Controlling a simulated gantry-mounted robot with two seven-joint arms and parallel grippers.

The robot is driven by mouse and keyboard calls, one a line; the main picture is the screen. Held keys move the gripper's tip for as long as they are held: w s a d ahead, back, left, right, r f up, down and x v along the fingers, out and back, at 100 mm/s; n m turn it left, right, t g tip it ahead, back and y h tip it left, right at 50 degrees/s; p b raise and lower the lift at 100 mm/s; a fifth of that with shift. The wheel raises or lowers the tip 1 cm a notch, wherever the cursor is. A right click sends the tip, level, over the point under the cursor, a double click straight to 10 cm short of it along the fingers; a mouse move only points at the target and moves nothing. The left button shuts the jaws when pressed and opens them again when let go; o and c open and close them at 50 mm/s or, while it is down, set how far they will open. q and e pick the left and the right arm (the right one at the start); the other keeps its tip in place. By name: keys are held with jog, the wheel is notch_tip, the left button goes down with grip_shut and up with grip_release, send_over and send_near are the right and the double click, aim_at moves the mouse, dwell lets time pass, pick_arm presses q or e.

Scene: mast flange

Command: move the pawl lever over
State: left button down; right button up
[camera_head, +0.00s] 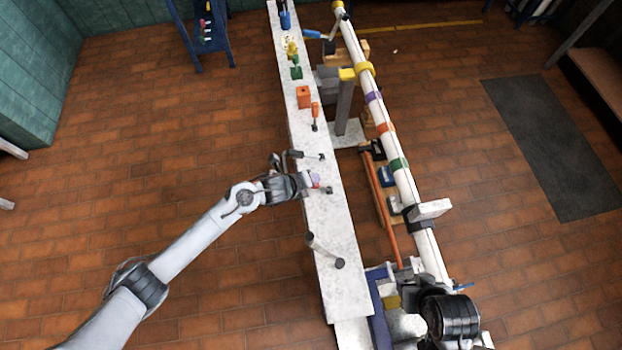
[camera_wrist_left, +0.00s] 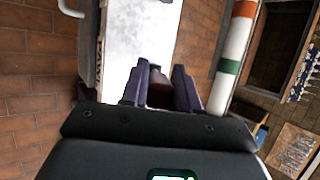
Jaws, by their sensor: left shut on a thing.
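My left gripper (camera_head: 313,181) reaches in from the left over the long pale beam. Its purple fingers also show in the left wrist view (camera_wrist_left: 160,88), closed on a dark reddish piece (camera_wrist_left: 159,96) that I take to be the grip of the pawl lever. In the head view a small dark pivot (camera_head: 328,190) sits on the beam just right of the fingertips. The fingers and palm hide most of the lever, so its tilt cannot be told.
The speckled beam (camera_head: 343,285) carries a grey lever (camera_head: 322,248) nearer me and a dark bent handle (camera_head: 305,155) just beyond the gripper. Orange, green and yellow fittings stand farther off. A white mast (camera_head: 407,188) with coloured bands runs along the right. The floor to the left is clear.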

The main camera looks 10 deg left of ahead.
pick_arm(q)
jog(key=c, duration=0.9)
grip_release()
jog(key=shift+r, duration=0.1)
jog(key=shift+s+a+r, duration=0.1)
jog(key=shift+s+r, duration=0.05)
jog(key=shift+r, duration=0.05)
jog(key=p+v, duration=0.2)
jog(key=v, duration=0.8)
